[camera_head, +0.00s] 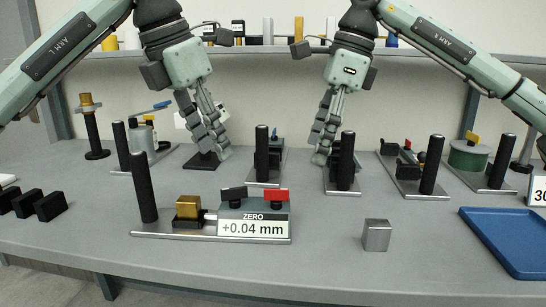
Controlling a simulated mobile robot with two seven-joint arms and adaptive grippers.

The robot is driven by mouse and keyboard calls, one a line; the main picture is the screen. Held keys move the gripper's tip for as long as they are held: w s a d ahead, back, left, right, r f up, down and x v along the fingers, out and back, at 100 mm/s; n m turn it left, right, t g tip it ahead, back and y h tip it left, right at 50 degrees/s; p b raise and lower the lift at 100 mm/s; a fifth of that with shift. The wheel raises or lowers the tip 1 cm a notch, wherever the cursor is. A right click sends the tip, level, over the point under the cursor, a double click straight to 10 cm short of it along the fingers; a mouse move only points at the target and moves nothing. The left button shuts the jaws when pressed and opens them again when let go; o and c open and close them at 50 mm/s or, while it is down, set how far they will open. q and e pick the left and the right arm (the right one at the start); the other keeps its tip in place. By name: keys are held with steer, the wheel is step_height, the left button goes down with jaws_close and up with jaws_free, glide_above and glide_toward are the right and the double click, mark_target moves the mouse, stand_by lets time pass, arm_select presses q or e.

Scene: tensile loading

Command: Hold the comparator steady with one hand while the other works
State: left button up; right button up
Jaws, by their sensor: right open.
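The device with the ZERO display reading +0.04 mm (253,228), which looks like the comparator, stands at the front on a metal base plate. It has a black post (144,187), a gold block (188,207) on a dark seat, a black knob and a red one (277,195). My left gripper (214,150) points down behind it, above or beside a small black base (202,161); its jaw gap is unclear. My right gripper (322,152) is open, pointing down beside a fixture with a black post (346,160). Neither gripper touches the display device.
A steel cube (376,235) and a blue tray (512,238) are at front right. Black blocks (50,206) lie at left. Several fixtures with upright black posts (432,164) crowd the back. A shelf (280,50) runs behind. The bench front is mostly clear.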

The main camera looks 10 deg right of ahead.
mark_target(273, 197)
steer(key=a+f+h, duration=0.1)
steer(key=a, duration=0.1)
steer(key=w+a+f+h, duration=0.1)
steer(key=a, duration=0.2)
steer(key=a+f+h, duration=0.1)
steer(key=a, duration=0.1)
steer(key=shift+w+a+f+g, duration=0.1)
steer(key=shift+w+a+g, duration=0.2)
steer(key=shift+a+g, duration=0.1)
step_height(273, 197, down, 8)
steer(key=shift+r, duration=0.2)
jaws_close()
stand_by(1.2)
